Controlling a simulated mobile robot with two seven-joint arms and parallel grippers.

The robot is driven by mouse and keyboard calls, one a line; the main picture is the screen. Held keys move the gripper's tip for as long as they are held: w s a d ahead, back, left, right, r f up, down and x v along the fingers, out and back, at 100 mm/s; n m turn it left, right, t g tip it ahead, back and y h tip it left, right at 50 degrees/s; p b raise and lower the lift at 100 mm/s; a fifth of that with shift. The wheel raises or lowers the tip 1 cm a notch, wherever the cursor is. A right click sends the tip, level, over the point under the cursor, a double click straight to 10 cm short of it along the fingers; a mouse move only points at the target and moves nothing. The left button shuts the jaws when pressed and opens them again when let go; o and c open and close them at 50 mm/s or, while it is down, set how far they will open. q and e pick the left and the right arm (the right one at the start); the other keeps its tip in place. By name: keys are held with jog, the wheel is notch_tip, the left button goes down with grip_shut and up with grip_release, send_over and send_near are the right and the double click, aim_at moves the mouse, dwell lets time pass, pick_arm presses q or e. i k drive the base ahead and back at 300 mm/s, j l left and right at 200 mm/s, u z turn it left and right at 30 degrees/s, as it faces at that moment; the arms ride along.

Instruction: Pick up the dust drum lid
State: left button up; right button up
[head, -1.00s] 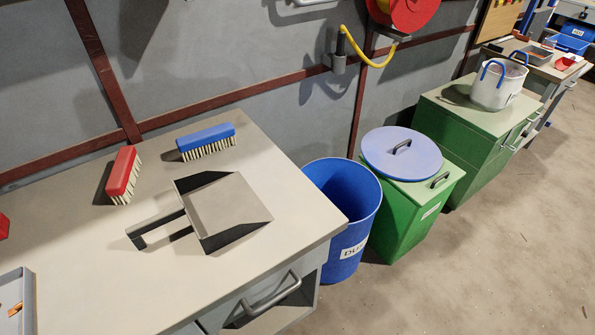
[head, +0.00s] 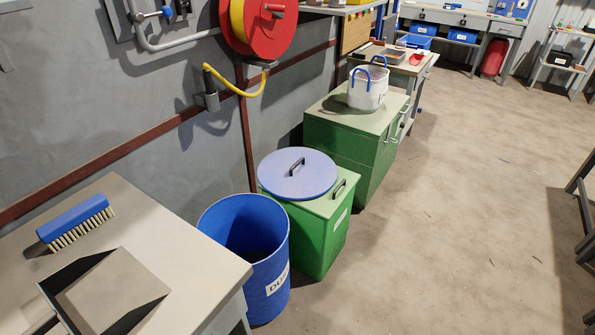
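The dust drum lid (head: 285,180) is a round blue-grey disc with a dark bar handle (head: 296,167) on top. It lies flat on top of the green bin (head: 319,233), covering part of the bin's top. The blue dust drum (head: 244,262) stands open beside the bin, with a white label partly readable as "DU". Neither of my grippers shows in the head view.
A workbench (head: 205,260) at the lower left bears a blue brush (head: 76,223) and a dustpan (head: 107,292). A green cabinet (head: 345,150) with a white bucket (head: 368,90) stands beyond the bin.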

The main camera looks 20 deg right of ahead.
aim_at(291, 173)
jog(key=i+l+z, duration=0.1)
jog(key=i+l, duration=0.2)
jog(key=l, duration=0.2)
jog(key=i+l+z, duration=0.1)
jog(key=i+l, duration=0.25)
jog(key=l, duration=0.15)
jog(key=i+l+z, duration=0.15)
jog(key=i+l, duration=0.2)
jog(key=l, duration=0.15)
